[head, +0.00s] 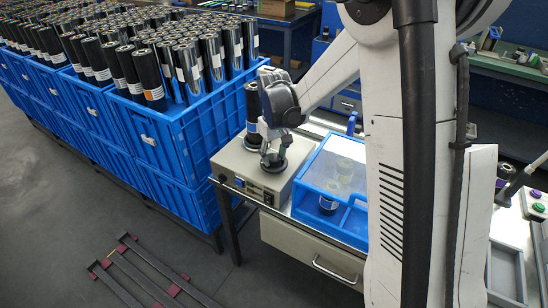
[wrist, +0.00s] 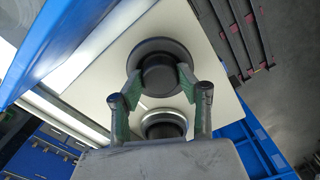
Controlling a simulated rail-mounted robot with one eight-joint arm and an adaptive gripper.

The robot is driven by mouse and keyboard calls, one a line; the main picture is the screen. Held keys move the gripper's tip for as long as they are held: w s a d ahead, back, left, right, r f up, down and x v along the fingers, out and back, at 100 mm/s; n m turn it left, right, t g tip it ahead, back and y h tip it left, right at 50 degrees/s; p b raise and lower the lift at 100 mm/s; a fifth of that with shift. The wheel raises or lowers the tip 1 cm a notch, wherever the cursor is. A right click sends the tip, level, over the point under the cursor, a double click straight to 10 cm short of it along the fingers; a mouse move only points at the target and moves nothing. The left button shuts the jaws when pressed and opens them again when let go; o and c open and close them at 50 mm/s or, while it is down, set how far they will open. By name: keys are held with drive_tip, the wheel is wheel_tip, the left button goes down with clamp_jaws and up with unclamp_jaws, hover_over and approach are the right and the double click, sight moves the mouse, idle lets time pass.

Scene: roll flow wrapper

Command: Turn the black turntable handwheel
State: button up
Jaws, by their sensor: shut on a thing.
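The black turntable handwheel (wrist: 163,55) is a round, flanged knob on top of a beige machine box (head: 238,163). In the wrist view my gripper (wrist: 161,82) has its two green-padded fingers on opposite sides of the raised hub, shut on it. In the head view my gripper (head: 271,150) reaches down onto the handwheel (head: 273,165) near the front of the box top. A black roll (head: 252,104) stands upright behind my gripper. A round, silver-rimmed black thing (wrist: 163,124) shows below the handwheel in the wrist view, partly hidden by my gripper.
Blue crates (head: 157,130) full of upright black rolls stand to the left. A blue-framed clear case (head: 333,185) is close to the right of the box. A drawer cabinet (head: 300,252) is below. Dark rails (head: 140,273) lie on the floor.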

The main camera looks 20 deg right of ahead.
sight(274, 157)
idle(0.5)
drive_tip(key=o, duration=1.1)
drive_tip(key=shift+o, duration=0.2)
wheel_tip(274, 157, up, 12)
drive_tip(key=shift+r, duration=0.1)
drive_tip(key=s+a+r+m+t, duration=0.1)
drive_tip(key=s+r+t, duration=0.15)
drive_tip(key=s, duration=0.45)
drive_tip(key=s+r+t, duration=0.1)
drive_tip(key=s+r, duration=0.3)
drive_tip(key=s, duration=0.3)
drive_tip(key=s+f+m+t, duration=0.1)
drive_tip(key=s+f+t, duration=0.1)
drive_tip(key=s, duration=1)
drive_tip(key=shift+s+a+m+t, duration=0.15)
drive_tip(key=shift+a+m+t, duration=0.2)
drive_tip(key=shift+t, duration=0.5)
